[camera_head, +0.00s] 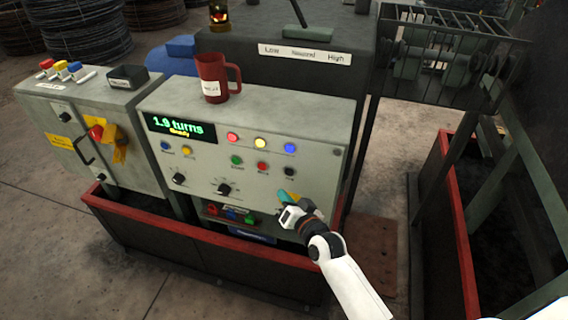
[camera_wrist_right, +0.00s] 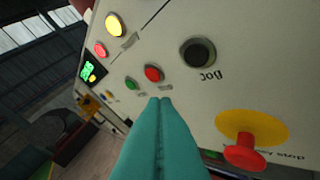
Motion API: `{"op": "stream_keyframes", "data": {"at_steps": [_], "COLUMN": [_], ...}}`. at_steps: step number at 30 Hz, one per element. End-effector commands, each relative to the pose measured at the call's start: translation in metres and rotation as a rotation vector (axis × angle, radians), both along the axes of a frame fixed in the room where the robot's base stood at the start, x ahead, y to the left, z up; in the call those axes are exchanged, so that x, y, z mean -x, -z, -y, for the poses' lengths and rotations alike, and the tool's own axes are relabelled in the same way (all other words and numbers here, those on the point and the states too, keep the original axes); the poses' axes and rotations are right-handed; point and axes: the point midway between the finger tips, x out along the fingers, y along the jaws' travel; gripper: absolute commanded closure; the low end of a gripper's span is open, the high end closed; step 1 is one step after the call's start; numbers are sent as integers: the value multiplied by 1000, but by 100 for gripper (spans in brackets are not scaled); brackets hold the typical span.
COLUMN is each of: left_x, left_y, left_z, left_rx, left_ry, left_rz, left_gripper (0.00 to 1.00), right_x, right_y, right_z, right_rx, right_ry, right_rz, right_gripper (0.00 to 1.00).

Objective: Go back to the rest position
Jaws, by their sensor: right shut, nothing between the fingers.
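My right gripper (camera_head: 286,197) is in front of the lower right of the control panel (camera_head: 320,135) in the head view. Its teal fingers (camera_wrist_right: 158,135) are shut together and empty in the right wrist view, pointing at the panel face. A gap to the panel cannot be judged. The red button (camera_wrist_right: 153,73) and green button (camera_wrist_right: 131,84) show just beyond the fingertips, with the black jog button (camera_wrist_right: 198,53) to their right. The red emergency stop (camera_wrist_right: 244,152) on its yellow disc is at lower right. My left gripper is not in view.
A red mug (camera_head: 212,78) stands on top of the panel box, whose display (camera_head: 181,128) reads 1.9 turns. A red-rimmed trough (camera_head: 240,250) runs below. A grey cabinet (camera_head: 95,130) is at left and a wire guard (camera_head: 450,50) at upper right.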

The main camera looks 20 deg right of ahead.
Motion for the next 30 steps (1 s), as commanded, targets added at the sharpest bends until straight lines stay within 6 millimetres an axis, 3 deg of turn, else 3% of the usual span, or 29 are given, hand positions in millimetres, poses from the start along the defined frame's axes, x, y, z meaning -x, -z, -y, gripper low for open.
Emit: {"op": "stream_keyframes", "data": {"at_steps": [5, 8, 11, 14, 17, 21, 26, 30], "left_x": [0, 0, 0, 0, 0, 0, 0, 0], "left_y": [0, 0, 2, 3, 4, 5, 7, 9], "left_z": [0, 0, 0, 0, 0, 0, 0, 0], "left_rx": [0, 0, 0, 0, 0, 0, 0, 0], "left_ry": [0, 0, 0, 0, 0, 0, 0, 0], "left_rz": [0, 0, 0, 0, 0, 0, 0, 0], "left_gripper": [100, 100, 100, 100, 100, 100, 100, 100], "right_x": [0, 4, 16, 42, 80, 147, 241, 333], "right_y": [1, 19, 63, 128, 196, 281, 360, 412], "right_z": [0, 1, 2, 5, 9, 17, 29, 41], "right_rx": [1, 20, 73, 155, 246, 369, 500, 603], "right_ry": [-1, -1, -8, -24, -55, -116, -210, -313], "right_rz": [-2, -34, -114, -236, -369, -551, -752, -920], "right_gripper": [100, 100, 100, 100, 100, 100, 100, 100]}}
